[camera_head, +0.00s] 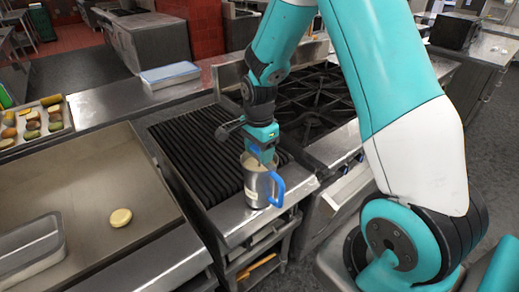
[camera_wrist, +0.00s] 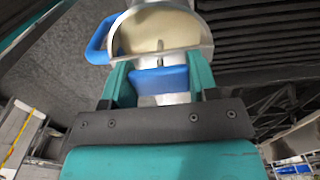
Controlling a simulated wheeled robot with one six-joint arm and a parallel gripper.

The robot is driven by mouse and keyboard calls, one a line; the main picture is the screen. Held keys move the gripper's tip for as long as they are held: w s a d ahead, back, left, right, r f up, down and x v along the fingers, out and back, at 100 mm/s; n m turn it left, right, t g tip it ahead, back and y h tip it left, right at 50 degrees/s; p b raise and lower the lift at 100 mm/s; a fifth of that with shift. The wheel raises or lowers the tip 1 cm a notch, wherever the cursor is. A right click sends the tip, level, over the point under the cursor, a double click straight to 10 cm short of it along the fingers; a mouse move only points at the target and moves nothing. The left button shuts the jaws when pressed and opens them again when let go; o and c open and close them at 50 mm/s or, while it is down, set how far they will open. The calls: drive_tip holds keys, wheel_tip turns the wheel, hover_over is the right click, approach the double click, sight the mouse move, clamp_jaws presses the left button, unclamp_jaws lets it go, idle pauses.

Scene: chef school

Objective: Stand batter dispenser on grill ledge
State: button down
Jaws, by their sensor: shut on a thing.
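The batter dispenser (camera_head: 256,184) is a metal, jug-like vessel with a blue side handle, holding pale batter. It is upright at the front of the ribbed grill, over the metal grill ledge (camera_head: 232,222); I cannot tell whether its base touches the ledge. My gripper (camera_head: 262,154) is above it, shut on a blue part at its top rim. In the wrist view the dispenser (camera_wrist: 155,30) fills the top middle, with its blue grip between my fingers (camera_wrist: 157,84). Its base is hidden in the wrist view.
The ribbed grill (camera_head: 195,150) lies behind and left of the dispenser. A burner stove (camera_head: 315,100) stands to the right. A flat griddle (camera_head: 90,190) with a round pale patty (camera_head: 121,217) and a metal pan (camera_head: 30,250) is at left. The ledge left of the dispenser is clear.

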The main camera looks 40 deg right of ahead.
drive_tip(key=shift+f, duration=0.4)
drive_tip(key=shift+c, duration=1.9)
unclamp_jaws()
wheel_tip(320, 180, up, 12)
drive_tip(key=b, duration=0.2)
drive_tip(key=s+a+r+n+y, duration=0.2)
drive_tip(key=s+a+n, duration=0.8)
drive_tip(key=s+n, duration=0.1)
drive_tip(key=s+a+r+n+y, duration=0.2)
drive_tip(key=s+a+r+n, duration=0.1)
drive_tip(key=s+a+n, duration=0.6)
drive_tip(key=s+n, duration=0.1)
drive_tip(key=n, duration=0.3)
drive_tip(key=shift+s+a+r+n, duration=0.25)
drive_tip(key=shift+s+a+n, duration=0.15)
